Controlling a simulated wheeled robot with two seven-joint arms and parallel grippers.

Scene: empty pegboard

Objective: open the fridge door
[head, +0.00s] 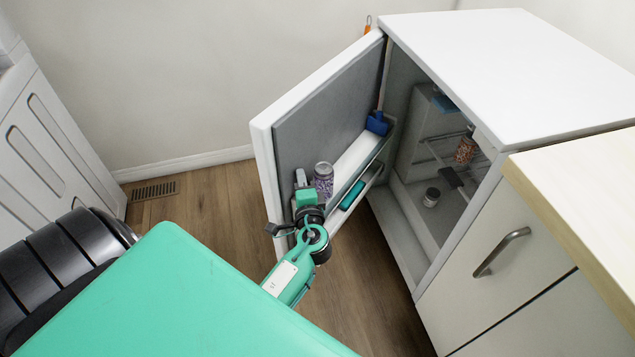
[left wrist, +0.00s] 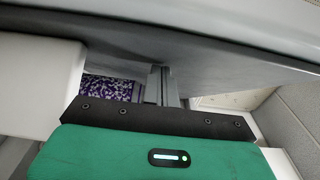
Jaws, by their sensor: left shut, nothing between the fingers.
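The white fridge (head: 520,75) stands at the back right with its door (head: 262,165) swung wide open to the left. The grey inner face of the door (left wrist: 120,50) fills much of the upper left wrist view. My left gripper (head: 301,180) is shut and empty at the inner side of the door, near its free edge and the lower door shelf. Its closed fingers (left wrist: 162,85) point at the inner face; I cannot tell whether they touch. A purple speckled jar (head: 323,181) on the door shelf is just right of the gripper. My right gripper is out of view.
Inside the fridge are a jar of orange-red pieces (head: 466,147) and a small dark-lidded jar (head: 431,197). A blue item (head: 377,123) sits on the door shelf. A wood-topped cabinet (head: 590,190) stands right of the fridge. Wooden floor (head: 215,195) is clear left of the door.

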